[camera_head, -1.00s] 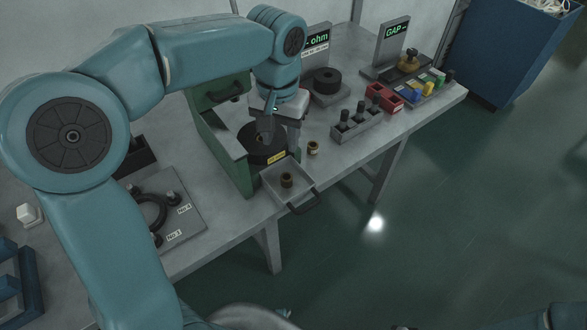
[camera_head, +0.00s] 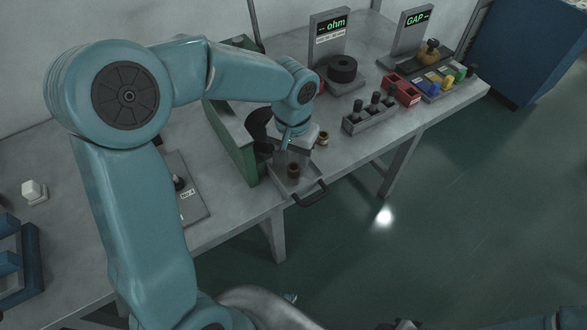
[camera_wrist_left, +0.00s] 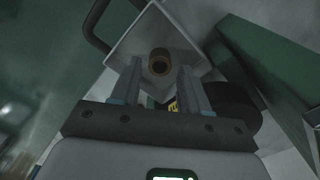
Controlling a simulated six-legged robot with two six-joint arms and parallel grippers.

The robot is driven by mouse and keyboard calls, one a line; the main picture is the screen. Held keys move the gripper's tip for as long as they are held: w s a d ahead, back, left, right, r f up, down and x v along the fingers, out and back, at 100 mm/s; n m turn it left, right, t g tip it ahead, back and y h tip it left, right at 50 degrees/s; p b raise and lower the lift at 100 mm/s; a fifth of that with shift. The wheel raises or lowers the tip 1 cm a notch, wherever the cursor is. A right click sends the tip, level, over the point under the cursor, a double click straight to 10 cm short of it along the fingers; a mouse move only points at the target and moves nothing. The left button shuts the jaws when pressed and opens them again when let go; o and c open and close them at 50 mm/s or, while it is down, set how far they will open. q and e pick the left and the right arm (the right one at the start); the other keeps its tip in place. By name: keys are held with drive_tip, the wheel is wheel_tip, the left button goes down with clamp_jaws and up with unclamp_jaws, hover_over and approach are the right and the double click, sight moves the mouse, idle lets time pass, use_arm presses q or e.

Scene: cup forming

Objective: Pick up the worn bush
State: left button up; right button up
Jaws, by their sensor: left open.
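A small brown bush (camera_head: 293,170) stands in a shallow grey tray (camera_head: 309,184) with a dark handle at the table's front edge. In the left wrist view this bush (camera_wrist_left: 159,62) shows as a dark ring with a hole, ahead of the fingers. A second bush (camera_head: 323,138), with a paler rim, stands on the table just behind the tray. I cannot tell from looks which is worn. My left gripper (camera_wrist_left: 160,76) is open and empty, pointing at the tray. In the head view it is behind and above the tray bush, its fingers partly hidden.
A green housing (camera_head: 233,143) stands left of the tray. A grey rack with black pegs (camera_head: 370,118), red bins (camera_head: 403,91) and an ohm display (camera_head: 329,38) stand to the right. A plate (camera_head: 182,190) lies to the left. The floor in front is clear.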

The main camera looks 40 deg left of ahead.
sight(294, 167)
use_arm(q)
drive_tip(key=f, duration=0.3)
drive_tip(key=shift+w+a+f, duration=0.15)
drive_tip(key=shift+w, duration=0.25)
drive_tip(key=shift+s+f, duration=0.1)
drive_tip(key=shift+f, duration=0.3)
drive_tip(key=c, duration=0.8)
